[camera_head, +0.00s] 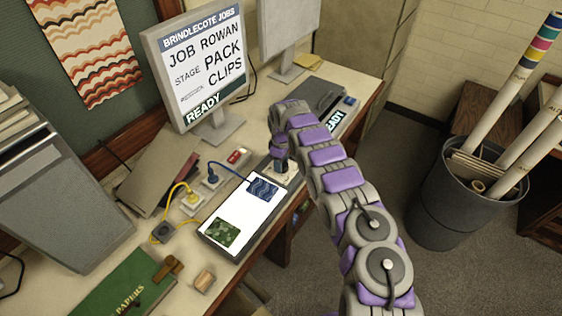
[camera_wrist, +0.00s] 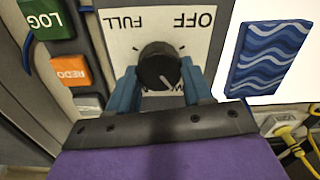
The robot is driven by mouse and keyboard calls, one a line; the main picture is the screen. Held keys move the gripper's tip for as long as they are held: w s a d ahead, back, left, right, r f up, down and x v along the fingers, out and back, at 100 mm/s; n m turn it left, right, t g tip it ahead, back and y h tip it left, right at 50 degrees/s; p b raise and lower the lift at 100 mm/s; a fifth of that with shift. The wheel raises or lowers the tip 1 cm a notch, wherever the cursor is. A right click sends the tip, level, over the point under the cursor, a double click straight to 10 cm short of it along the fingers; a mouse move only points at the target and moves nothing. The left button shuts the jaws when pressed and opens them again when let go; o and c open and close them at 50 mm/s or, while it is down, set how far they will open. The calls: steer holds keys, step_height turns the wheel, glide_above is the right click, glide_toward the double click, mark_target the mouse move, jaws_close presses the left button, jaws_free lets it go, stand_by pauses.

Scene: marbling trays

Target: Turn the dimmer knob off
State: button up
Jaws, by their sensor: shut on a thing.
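The dimmer knob (camera_wrist: 158,66) is round and black with a white pointer line. It sits on a white plate (camera_wrist: 112,28) whose words OFF and FULL appear upside down in the wrist view. The pointer aims to the lower right there, away from both words. Lower lettering on the plate is mostly hidden. My gripper (camera_wrist: 160,82) is shut on the knob, one blue finger on each side. In the head view my gripper (camera_head: 281,162) is down at the plate (camera_head: 288,178), and it hides the knob.
A lit panel (camera_head: 246,214) with blue and green patterned pieces lies close to the plate. LOG (camera_wrist: 42,14) and REDO (camera_wrist: 70,72) buttons sit left of it in the wrist view. Cables and plugs (camera_head: 190,200) crowd the desk. A monitor (camera_head: 205,65) stands behind.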

steer(key=n, duration=0.4)
steer(key=shift+s+d+f+n, duration=0.1)
steer(key=shift+s+f+n, duration=0.1)
steer(key=shift+n, duration=0.1)
steer(key=n, duration=0.3)
steer(key=shift+n, duration=0.3)
steer(key=n, duration=0.5)
steer(key=shift+d+r, duration=0.1)
steer(key=shift+r, duration=0.05)
steer(key=shift+r+n, duration=0.1)
steer(key=shift+n, duration=1.5)
steer(key=shift+w, duration=0.15)
steer(key=o, duration=1)
